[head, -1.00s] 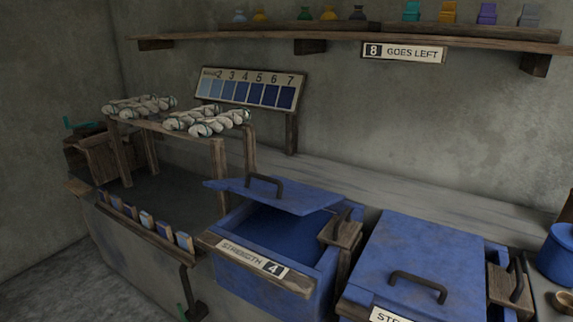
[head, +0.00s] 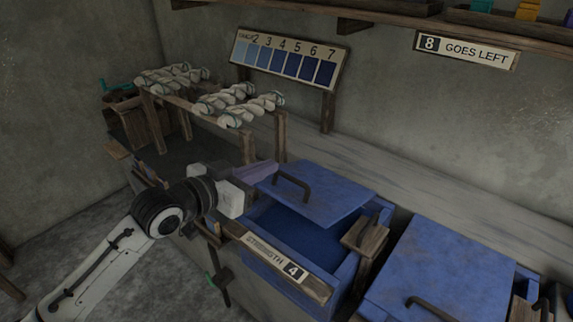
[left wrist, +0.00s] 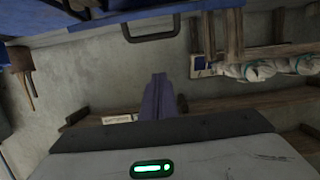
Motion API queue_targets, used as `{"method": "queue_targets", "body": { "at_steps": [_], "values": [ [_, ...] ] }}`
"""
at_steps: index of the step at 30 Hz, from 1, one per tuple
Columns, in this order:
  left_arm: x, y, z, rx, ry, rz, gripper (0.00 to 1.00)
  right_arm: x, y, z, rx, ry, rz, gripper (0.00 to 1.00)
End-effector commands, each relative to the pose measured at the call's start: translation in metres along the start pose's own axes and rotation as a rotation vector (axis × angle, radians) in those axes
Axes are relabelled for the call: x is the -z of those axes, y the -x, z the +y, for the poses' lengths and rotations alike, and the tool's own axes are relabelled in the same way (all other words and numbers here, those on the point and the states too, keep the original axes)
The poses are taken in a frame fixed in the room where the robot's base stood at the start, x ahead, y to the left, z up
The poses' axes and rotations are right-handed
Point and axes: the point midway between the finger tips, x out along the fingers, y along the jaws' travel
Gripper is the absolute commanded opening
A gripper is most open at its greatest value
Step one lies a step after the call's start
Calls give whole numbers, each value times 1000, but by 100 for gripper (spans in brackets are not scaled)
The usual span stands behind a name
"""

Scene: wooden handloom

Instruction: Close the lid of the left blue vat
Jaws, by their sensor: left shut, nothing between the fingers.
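The left blue vat (head: 353,284) bears a "STRENGTH 4" label. Its blue lid (head: 335,197) lies over the back part, raised and askew, and the dark blue inside shows in front. The lid's dark handle (head: 293,184) is near its left edge. My left gripper (head: 274,168) is shut and empty at the lid's back left corner, close to the handle; I cannot tell if it touches the lid. In the left wrist view the purple-grey fingers (left wrist: 155,84) are together, with the handle (left wrist: 151,37) beyond them. My right gripper is not in view.
A second blue vat with its lid (head: 440,265) down stands to the right. A wooden block (head: 365,236) sits between the vats. A rack with white skeins (head: 235,103) stands behind my arm at the left. A shade board (head: 287,62) stands at the back.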

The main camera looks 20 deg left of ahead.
Motion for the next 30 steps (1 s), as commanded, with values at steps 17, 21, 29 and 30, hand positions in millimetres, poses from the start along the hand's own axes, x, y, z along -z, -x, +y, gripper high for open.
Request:
{"method": "queue_targets", "body": {
  "at_steps": [17,21,29,30],
  "values": [
    [1,-100,2,-2,2,2,0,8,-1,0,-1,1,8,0],
    [-23,-89,1,-1,0,-3,0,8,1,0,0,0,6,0],
    [-38,-83,1,-1,0,1,0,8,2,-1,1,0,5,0],
    [-39,-83,1,-1,0,1,0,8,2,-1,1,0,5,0]
  ]
}}
